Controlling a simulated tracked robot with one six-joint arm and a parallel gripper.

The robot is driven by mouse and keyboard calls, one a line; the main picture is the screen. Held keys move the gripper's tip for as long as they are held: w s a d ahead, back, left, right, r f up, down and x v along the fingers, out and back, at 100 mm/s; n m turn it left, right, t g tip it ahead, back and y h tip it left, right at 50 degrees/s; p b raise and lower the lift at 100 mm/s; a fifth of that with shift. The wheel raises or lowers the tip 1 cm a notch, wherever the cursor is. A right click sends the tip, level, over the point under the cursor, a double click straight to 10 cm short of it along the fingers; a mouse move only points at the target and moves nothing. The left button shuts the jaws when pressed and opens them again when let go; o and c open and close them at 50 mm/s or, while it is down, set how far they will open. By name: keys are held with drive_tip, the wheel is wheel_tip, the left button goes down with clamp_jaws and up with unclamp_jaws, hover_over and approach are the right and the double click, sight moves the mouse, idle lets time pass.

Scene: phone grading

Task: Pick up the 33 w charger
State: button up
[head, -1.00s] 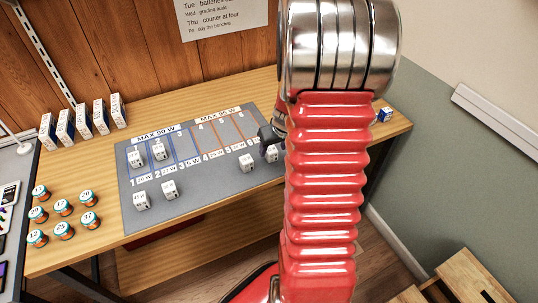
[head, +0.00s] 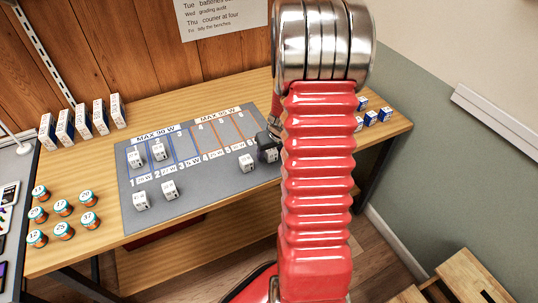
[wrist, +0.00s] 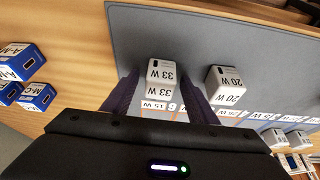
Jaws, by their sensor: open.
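The 33 W charger (wrist: 161,78) is a white block printed "33 W", standing on the grey mat (wrist: 215,30). In the wrist view it lies between the two dark fingers of my gripper (wrist: 160,98), one on each side. The fingers are open, with a narrow gap visible beside the charger. In the head view my gripper (head: 268,141) is at the mat's right part, over the same charger (head: 269,155), partly hidden by my arm. The 20 W charger (wrist: 225,84) stands just right of the right finger in the wrist view.
More white chargers (head: 142,200) stand on the mat. Blue-and-white boxes (head: 371,117) stand at the table's right end; they also show at left in the wrist view (wrist: 36,96). Numbered round jars (head: 64,207) and upright boxes (head: 83,123) stand at left.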

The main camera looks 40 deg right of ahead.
drive_tip(key=shift+c, duration=0.4)
drive_tip(key=c, duration=1.1)
drive_tip(key=shift+r, duration=0.1)
wheel_tip(320, 180, up, 10)
drive_tip(key=shift+f, duration=0.1)
